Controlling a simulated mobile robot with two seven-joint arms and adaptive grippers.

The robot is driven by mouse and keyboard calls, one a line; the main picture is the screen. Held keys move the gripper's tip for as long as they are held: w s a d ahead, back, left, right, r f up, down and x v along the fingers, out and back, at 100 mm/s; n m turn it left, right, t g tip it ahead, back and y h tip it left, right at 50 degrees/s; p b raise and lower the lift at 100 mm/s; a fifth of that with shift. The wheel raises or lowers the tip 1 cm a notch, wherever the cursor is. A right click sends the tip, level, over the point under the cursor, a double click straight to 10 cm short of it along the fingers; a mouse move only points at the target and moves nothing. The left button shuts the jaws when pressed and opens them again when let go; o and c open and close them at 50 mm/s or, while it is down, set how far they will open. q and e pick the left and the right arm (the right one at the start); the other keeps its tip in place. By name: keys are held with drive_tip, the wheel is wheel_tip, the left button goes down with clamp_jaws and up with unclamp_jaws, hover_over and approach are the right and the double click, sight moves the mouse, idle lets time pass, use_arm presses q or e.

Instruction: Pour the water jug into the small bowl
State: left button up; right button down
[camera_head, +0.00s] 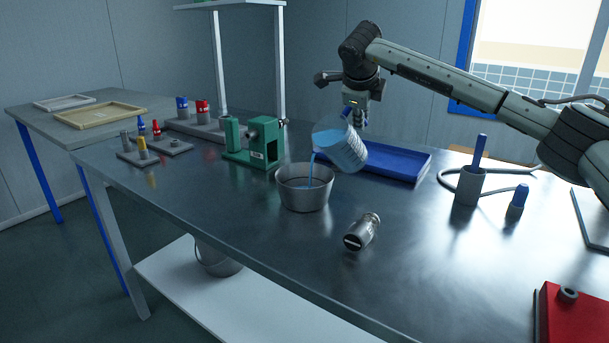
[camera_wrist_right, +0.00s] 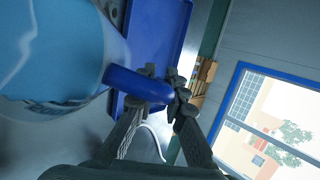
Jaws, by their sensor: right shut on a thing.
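The clear water jug (camera_head: 343,147) holds blue water and is tilted to the left above the small metal bowl (camera_head: 304,188). A thin blue stream falls from its lip into the bowl, which stands upright on the table. My right gripper (camera_head: 357,108) is shut on the jug's blue handle, above and behind the jug. In the right wrist view the fingers (camera_wrist_right: 166,92) close around the blue handle (camera_wrist_right: 140,84), and the jug's body (camera_wrist_right: 55,60) fills the left side. The bowl does not show there. My left gripper is not in view.
A blue tray (camera_head: 385,163) lies just behind the jug. A green vise (camera_head: 252,143) stands left of the bowl. A metal canister (camera_head: 361,232) lies in front. A grey cup (camera_head: 469,187) holds a blue handle at right. A red box (camera_head: 572,315) stands front right.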

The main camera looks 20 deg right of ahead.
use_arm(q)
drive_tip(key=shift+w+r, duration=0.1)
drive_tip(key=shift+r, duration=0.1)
use_arm(e)
drive_tip(key=shift+r, duration=0.15)
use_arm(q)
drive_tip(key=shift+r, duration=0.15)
use_arm(e)
drive_tip(key=shift+a+r, duration=0.1)
drive_tip(key=shift+r, duration=0.1)
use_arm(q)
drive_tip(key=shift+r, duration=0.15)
use_arm(e)
drive_tip(key=shift+h, duration=0.3)
drive_tip(key=shift+a, duration=0.1)
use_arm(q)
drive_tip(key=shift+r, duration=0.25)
use_arm(e)
drive_tip(key=shift+r, duration=0.1)
use_arm(q)
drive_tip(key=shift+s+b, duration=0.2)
drive_tip(key=shift+b, duration=0.15)
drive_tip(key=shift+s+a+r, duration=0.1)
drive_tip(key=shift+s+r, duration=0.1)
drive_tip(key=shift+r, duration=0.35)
use_arm(e)
drive_tip(key=shift+s+a+r+t, duration=0.15)
drive_tip(key=shift+r+t, duration=0.05)
drive_tip(key=shift+t, duration=0.1)
